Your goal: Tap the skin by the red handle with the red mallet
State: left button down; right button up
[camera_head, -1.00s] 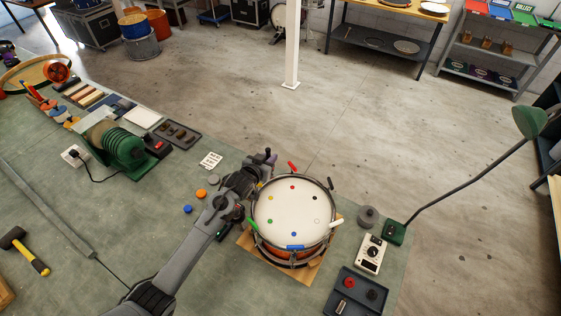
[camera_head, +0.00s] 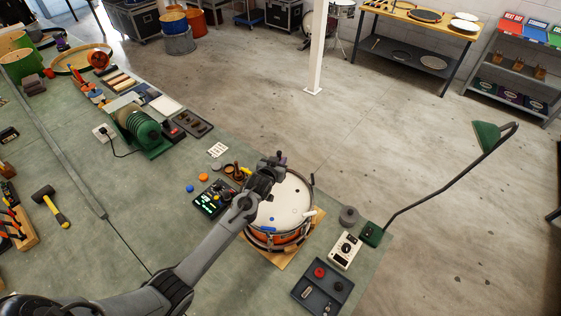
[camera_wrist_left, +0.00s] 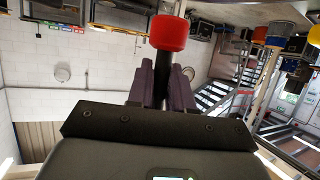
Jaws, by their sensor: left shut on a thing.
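The red handle is hidden, apparently behind my left arm. My left gripper (camera_head: 277,160) is over the far side of the drum; its height above the skin is unclear. In the left wrist view, its fingers (camera_wrist_left: 166,84) are shut on the dark shaft of the red mallet, whose red head (camera_wrist_left: 169,33) sticks out beyond them. I cannot make out the mallet in the head view.
A black device with a lit display (camera_head: 212,198) lies left of the drum. A grey-white box with a dial (camera_head: 345,250), a dark tray (camera_head: 322,287) and a green lamp (camera_head: 486,137) are to the right. A yellow-black hammer (camera_head: 50,205) lies far left on the bench.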

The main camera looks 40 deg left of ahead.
pick_arm(q)
notch_tip(320, 180, down, 6)
jog(key=b, duration=0.4)
jog(key=shift+r+p, duration=0.45)
jog(key=shift+r, duration=0.05)
notch_tip(320, 180, up, 5)
jog(key=p, duration=0.5)
jog(key=shift+d, duration=0.1)
jog(key=shift+f, duration=0.1)
